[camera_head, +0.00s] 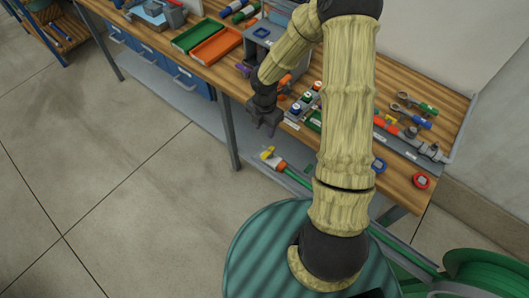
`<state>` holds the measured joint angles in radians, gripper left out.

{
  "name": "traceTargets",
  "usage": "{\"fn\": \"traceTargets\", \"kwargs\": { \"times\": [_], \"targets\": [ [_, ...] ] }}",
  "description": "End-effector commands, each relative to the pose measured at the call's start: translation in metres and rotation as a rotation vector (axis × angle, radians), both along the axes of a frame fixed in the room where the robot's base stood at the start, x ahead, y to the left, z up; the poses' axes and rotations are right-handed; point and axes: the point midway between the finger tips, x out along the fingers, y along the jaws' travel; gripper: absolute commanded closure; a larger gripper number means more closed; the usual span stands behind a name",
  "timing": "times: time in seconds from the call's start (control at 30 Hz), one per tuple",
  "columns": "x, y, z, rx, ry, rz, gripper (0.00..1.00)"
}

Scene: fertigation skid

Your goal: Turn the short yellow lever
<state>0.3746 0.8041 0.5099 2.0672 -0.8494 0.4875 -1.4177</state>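A small yellow piece (391,119), which looks like the short lever, sits on a grey and orange pipe assembly (411,132) on the right part of the wooden bench. It is small and its exact angle is hard to tell. My gripper (265,127) hangs down in front of the bench's front edge, well to the left of the yellow piece. Its fingers look spread apart with nothing between them. My arm stands between the gripper and the yellow piece and hides part of the bench.
Green (194,36) and orange (217,46) trays lie on the bench's left. Small coloured parts (305,103) lie near my gripper. Tools (414,104) lie behind the pipe. A red ring (421,181) is at the front right. A yellow-ended tool (270,155) shows below. Open floor lies left.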

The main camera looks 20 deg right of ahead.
Motion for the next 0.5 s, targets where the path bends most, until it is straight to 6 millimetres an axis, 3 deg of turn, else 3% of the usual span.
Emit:
{"fn": "traceTargets", "kwargs": {
  "times": [0.5],
  "targets": [
    [-0.001,0.001,-0.090,-0.001,0.004,0.002,0.60]
  ]
}}
